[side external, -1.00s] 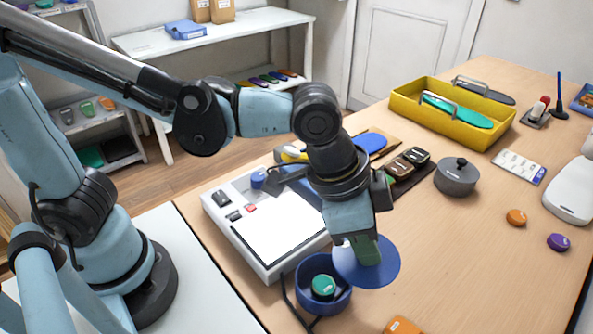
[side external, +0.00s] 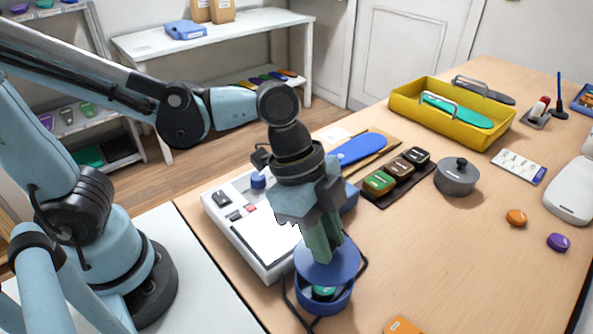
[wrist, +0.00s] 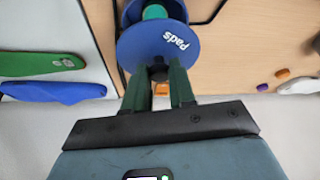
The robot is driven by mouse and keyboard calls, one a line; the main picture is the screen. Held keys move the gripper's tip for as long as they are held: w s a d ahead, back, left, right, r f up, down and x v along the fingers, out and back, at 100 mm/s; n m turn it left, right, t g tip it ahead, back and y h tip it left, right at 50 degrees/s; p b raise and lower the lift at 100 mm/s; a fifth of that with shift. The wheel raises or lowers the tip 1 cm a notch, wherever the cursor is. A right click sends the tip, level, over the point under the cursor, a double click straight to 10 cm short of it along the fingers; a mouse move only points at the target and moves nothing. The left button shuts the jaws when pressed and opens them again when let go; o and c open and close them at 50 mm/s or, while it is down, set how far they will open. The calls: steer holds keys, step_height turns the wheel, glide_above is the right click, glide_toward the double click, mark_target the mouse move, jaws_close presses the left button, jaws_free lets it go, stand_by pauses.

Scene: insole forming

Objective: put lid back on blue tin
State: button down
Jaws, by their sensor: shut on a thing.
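The blue lid (side external: 327,270) is a flat round disc; in the wrist view the lid (wrist: 160,47) shows the word "Pads". My gripper (side external: 327,255) is shut on it, and in the wrist view my gripper's green fingers (wrist: 160,78) meet at its near edge. The round blue tin (side external: 325,300) stands on the table below the lid. The lid overlaps part of the tin's opening and looks tilted and not seated. A green round thing (side external: 324,292) shows inside the tin through the uncovered part. Whether lid and rim touch I cannot tell.
A white press box (side external: 262,240) stands directly behind and left of the tin, with a dark cable around the tin. An orange block (side external: 402,326) lies to the front right. A grey pot (side external: 457,177) and a yellow tray (side external: 405,101) stand farther off. Table right of the tin is clear.

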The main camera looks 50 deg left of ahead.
steer(key=shift+f, duration=2.2)
steer(key=shift+f, duration=0.2)
stand_by(0.5)
steer(key=shift+c, duration=1.9)
jaws_free()
steer(key=shift+r, duration=0.1)
steer(key=shift+r, duration=2.45)
steer(key=shift+c, duration=0.2)
jaws_close()
